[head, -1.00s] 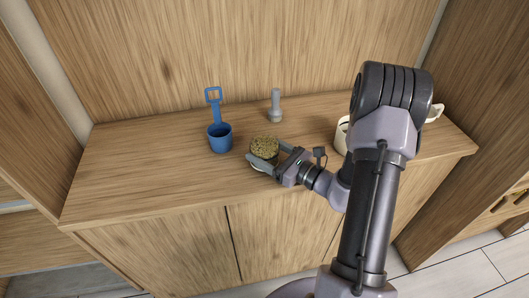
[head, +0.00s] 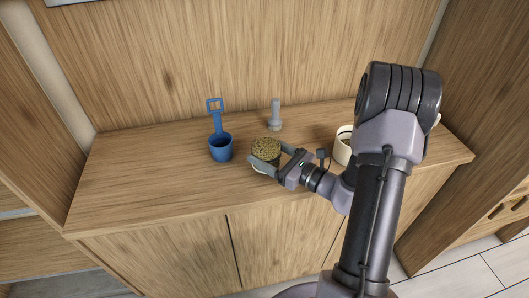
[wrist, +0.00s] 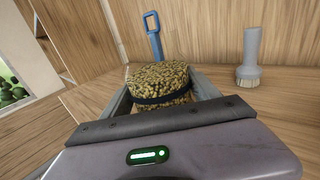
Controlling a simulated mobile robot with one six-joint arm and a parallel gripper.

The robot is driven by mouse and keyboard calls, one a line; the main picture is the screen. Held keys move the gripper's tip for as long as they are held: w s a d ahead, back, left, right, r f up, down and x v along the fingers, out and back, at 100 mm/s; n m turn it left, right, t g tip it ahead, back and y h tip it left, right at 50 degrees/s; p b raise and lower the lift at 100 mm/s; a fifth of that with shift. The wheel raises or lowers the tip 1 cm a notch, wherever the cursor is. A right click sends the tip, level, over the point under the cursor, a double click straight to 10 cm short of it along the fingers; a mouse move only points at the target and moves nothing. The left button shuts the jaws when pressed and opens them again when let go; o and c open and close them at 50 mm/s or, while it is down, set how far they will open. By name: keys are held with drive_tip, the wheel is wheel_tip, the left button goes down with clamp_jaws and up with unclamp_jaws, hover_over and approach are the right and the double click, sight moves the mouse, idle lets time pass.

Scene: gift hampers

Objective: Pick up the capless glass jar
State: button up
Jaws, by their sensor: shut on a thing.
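The capless glass jar (head: 266,146) looks full of greenish-brown grains to the top, with no lid on it. In the wrist view the jar (wrist: 160,78) stands between my two fingers, with a dark band around it. My gripper (head: 270,158) is shut on the jar from its right and front side. The jar's lower part is hidden by the fingers and palm. The jar looks upright. I cannot tell clearly whether its base is off the counter.
A blue scoop-like cup with a tall handle (head: 220,148) stands left of the jar. A grey brush (head: 275,116) stands behind it. A white container (head: 343,150) is at the right, partly behind my arm. The wooden counter (head: 130,185) is clear at the left.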

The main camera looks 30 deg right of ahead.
drive_tip(key=d+r+p+v, duration=0.1)
drive_tip(key=p+v, duration=0.2)
drive_tip(key=v, duration=1.2)
drive_tip(key=shift+r, duration=0.2)
drive_tip(key=shift+d, duration=0.15)
